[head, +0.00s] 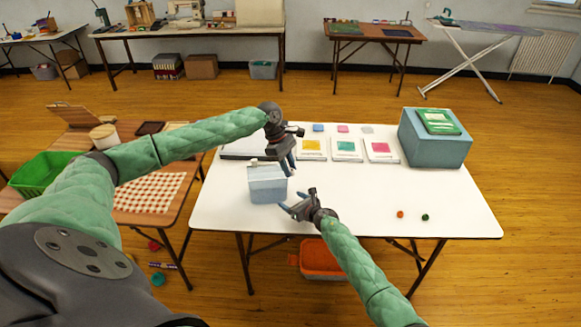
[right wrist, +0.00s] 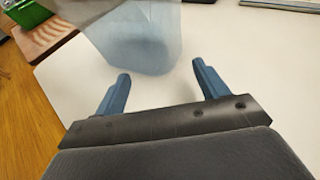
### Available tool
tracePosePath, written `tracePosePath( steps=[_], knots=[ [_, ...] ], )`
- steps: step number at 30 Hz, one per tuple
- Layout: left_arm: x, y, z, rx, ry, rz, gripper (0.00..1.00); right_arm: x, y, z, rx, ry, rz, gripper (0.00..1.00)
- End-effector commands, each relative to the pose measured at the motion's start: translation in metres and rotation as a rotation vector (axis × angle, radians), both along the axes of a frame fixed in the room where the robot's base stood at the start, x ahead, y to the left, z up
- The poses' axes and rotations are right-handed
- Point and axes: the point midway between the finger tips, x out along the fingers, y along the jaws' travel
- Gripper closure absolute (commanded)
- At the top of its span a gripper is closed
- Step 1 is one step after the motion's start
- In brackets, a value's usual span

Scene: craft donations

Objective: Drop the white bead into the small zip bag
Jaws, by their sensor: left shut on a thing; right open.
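The small zip bag (head: 267,187), a pale blue see-through pouch, stands upright at the front left of the white table. It also fills the top of the right wrist view (right wrist: 145,40). My left gripper (head: 291,168) points down at the bag's upper right edge and is shut, it seems on the bag's rim; the exact contact is too small to see. My right gripper (head: 290,205) is low at the table's front, just right of the bag; the right wrist view shows its fingers (right wrist: 160,88) apart with nothing between them. I cannot make out the white bead.
An orange bead (head: 400,214) and a green bead (head: 425,217) lie at the front right of the white table (head: 350,190). Flat packs with coloured squares (head: 346,148) lie behind. A blue-grey box (head: 435,147) stands at the back right. The middle is clear.

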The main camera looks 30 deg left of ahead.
Motion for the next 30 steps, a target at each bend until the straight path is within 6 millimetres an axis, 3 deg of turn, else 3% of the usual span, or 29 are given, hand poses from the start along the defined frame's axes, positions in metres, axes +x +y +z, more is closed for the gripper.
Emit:
tracePosePath(
  steps=[30],
  knots=[
    [0.001,0.025,0.0,0.0,-0.001,0.001,0.97,0.0,0.0,0.013,0.0,0.0,0.0,0.27]
  ],
)
